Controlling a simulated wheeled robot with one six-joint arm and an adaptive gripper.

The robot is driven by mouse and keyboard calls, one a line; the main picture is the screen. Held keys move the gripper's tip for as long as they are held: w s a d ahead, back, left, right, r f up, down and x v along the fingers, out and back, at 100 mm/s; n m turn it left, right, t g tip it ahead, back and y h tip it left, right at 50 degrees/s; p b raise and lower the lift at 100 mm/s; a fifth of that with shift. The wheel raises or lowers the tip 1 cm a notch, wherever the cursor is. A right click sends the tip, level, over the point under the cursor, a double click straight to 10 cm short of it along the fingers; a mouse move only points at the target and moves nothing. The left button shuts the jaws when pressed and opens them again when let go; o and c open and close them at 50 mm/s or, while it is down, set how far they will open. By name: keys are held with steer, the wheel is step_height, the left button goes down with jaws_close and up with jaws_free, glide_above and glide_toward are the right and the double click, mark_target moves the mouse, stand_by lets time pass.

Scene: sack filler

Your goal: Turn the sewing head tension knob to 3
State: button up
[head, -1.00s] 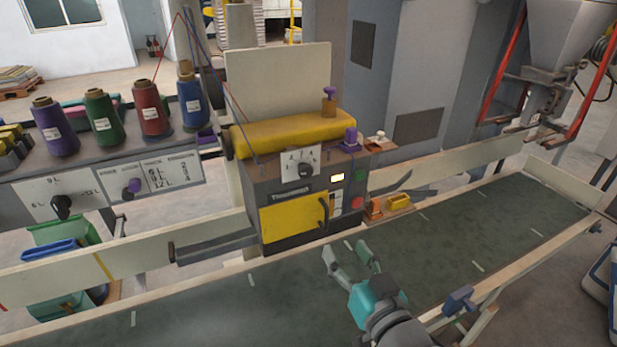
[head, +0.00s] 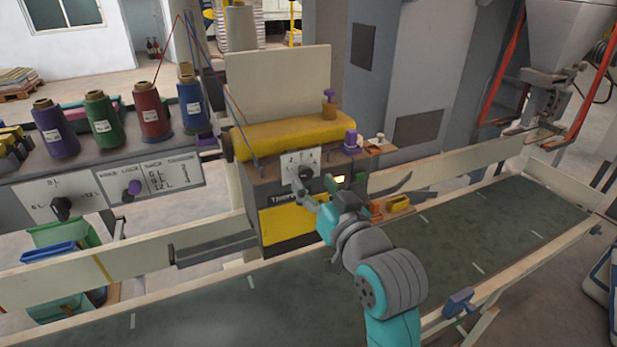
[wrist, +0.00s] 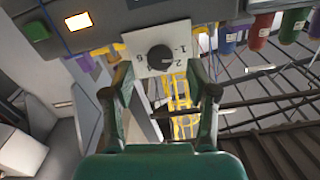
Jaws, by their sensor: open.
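The tension knob (wrist: 160,58) is a dark round knob on a white dial plate (wrist: 147,38) with printed numbers; 1, 2 and probably 6 show in the wrist view, where the plate appears tilted. The knob's pointer setting is not clear. In the head view the knob (head: 305,173) is on the front of the yellow-topped sewing head (head: 275,135), partly behind my gripper. My gripper (wrist: 161,82) is open and empty. Its two fingers stand apart on either side of the knob in the wrist picture, and I see no contact.
The lit display (wrist: 78,21) and a green button (wrist: 36,30) sit beside the dial. A purple knob (head: 351,139) stands on the head's top right. Thread cones (head: 150,110) stand at left with a selector panel below. The conveyor belt (head: 490,235) is clear.

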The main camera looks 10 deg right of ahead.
mark_target(307, 176)
steer(key=shift+x, duration=1.7)
jaws_close()
